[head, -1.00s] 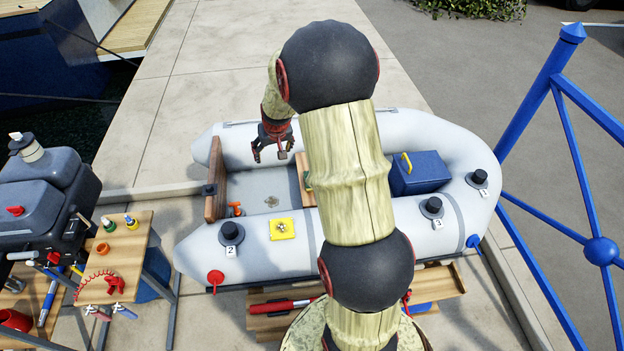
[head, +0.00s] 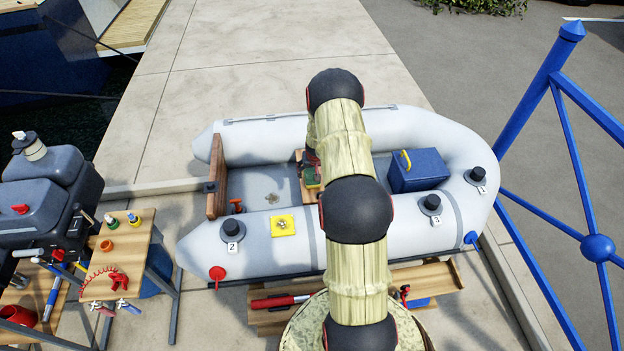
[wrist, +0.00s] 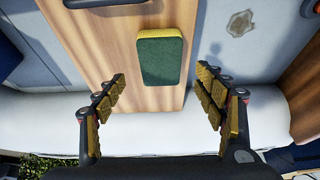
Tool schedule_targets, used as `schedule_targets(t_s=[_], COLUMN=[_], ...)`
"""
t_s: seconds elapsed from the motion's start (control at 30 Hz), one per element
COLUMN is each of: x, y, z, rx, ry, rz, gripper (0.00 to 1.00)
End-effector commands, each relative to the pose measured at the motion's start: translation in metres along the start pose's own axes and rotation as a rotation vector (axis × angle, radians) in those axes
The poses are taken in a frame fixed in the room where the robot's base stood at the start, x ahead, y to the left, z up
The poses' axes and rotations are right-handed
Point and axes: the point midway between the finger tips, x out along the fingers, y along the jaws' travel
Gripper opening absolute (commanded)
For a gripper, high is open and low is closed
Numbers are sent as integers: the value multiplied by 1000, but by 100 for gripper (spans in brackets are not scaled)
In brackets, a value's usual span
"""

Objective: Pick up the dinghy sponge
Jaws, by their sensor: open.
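The dinghy sponge (wrist: 161,56), green on top with a yellow edge, lies flat on a wooden thwart (wrist: 115,40) in the wrist view. In the head view the sponge (head: 313,174) shows as a small green patch on the thwart beside my arm. My gripper (wrist: 160,76) is open and empty. Its fingers reach toward the thwart, one on each side of the sponge's near end in the picture, and I see no contact. In the head view my arm mostly hides the gripper.
The thwart crosses a grey inflatable dinghy (head: 262,148). A blue box (head: 417,172) is to the right of my arm, and a yellow pad (head: 283,225) lies on the near tube. A wooden transom (head: 216,175) stands left; the floor between is mostly clear.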

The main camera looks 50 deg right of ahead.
Motion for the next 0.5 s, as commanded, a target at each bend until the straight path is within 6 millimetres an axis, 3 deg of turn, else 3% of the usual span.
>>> schedule_targets(t_s=[0.27, 0.5], x=[40, 48], y=[-1, -1], z=[4, 3], rx=[-1, -1], ry=[-2, 0], rz=[0, 0], gripper=[70, 70])
